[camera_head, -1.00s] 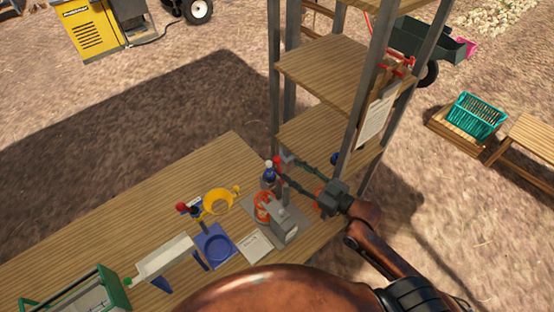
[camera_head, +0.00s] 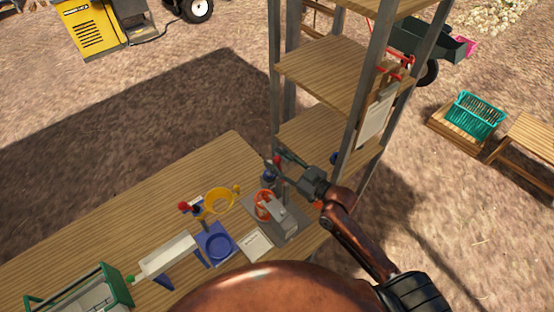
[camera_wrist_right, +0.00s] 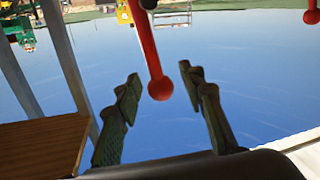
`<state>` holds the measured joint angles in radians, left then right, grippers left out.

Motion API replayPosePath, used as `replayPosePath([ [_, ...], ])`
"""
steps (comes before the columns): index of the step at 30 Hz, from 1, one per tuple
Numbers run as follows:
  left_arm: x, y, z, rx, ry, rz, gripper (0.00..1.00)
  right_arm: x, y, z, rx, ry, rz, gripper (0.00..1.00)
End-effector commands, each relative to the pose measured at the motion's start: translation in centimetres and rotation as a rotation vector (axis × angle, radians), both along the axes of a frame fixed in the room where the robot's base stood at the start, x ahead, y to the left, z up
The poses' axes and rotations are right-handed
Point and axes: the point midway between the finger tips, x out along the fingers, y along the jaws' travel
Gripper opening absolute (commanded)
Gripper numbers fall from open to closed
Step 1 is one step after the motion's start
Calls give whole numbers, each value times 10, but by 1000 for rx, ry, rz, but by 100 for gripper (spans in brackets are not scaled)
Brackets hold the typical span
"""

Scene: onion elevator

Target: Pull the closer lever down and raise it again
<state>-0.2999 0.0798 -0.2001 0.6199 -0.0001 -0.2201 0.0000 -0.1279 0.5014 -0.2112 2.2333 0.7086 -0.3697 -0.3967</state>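A grey press-like device (camera_head: 282,222) with an orange ring (camera_head: 264,205) stands at the table's right end. A red lever knob (camera_head: 277,161) shows above it, partly hidden by my right gripper (camera_head: 276,157). In the right wrist view, a red lever with a round end (camera_wrist_right: 159,87) reaches between the two fingertips of my right gripper (camera_wrist_right: 159,80). The fingers are apart, with a gap on both sides of the lever. A second red knob (camera_head: 183,207) stands by the blue stand (camera_head: 214,246) farther left; a red knob also shows at the wrist view's upper right. My left gripper is not in view.
A wooden shelf rack with grey posts (camera_head: 320,70) stands close behind my right gripper. The wooden table (camera_head: 110,215) also holds a yellow ring (camera_head: 219,199), a white card (camera_head: 255,245) and a green-framed box (camera_head: 117,288). The table's back left is clear.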

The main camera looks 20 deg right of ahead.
Motion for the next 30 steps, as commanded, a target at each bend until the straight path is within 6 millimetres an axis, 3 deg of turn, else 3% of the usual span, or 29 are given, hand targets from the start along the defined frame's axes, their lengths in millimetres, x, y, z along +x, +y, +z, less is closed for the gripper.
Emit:
replayPosePath([
  [15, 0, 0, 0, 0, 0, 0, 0, 0, 0, 0, 0, 0, 0, 0],
  [30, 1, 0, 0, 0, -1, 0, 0, 2, 2, 0, -7, -3, 1, 0],
])
